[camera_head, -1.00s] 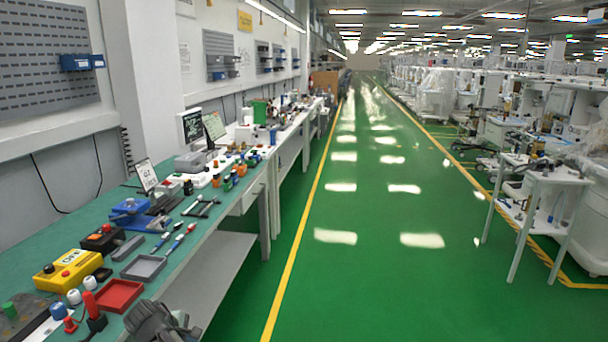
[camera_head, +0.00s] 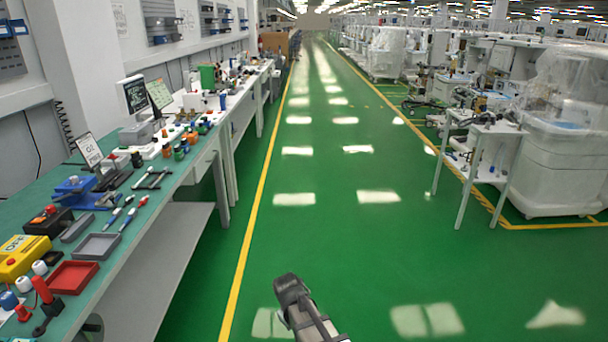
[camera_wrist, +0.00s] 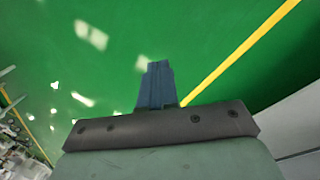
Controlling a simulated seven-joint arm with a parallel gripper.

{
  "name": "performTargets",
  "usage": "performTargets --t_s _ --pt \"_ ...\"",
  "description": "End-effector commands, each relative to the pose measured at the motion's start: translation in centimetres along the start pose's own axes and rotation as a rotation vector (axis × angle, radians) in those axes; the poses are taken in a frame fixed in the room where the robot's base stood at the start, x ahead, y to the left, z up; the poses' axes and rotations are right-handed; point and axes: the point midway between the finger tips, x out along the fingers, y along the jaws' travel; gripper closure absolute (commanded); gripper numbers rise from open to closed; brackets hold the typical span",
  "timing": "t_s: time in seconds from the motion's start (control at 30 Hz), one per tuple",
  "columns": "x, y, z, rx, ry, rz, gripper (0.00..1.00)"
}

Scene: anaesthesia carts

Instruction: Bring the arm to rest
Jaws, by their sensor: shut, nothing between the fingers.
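My gripper (camera_wrist: 158,68) shows in the wrist view. Its two fingers are together with nothing between them, and they point over bare green floor. In the head view a dark grey part of my arm (camera_head: 298,308) stands at the bottom centre, above the floor and right of the yellow line. I cannot tell in that view how the fingers lie.
The green-topped workbench (camera_head: 120,240) runs along the left, with a red tray (camera_head: 71,275) and a yellow box (camera_head: 22,256) near its front. A white cart (camera_head: 485,128) and a wrapped machine (camera_head: 562,140) stand at the right. The aisle floor (camera_head: 340,240) between is clear.

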Motion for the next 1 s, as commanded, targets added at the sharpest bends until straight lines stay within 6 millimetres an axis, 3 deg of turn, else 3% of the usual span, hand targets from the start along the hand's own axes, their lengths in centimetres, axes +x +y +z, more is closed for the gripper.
performTargets --t_s 0.03,0.2,0.5,0.77,1.0 --pt "0.8 1.1 2.0 0.057 -0.008 -0.016 1.0" --pt "3.0 4.0 6.8 0.245 -0.027 -0.072 1.0" --pt "5.5 7.1 13.7 0.52 -0.049 -0.149 1.0" --pt "6.7 8.2 17.7 0.682 -0.061 -0.192 1.0" --pt "9.6 5.9 19.7 0.678 -0.126 -0.216 1.0"
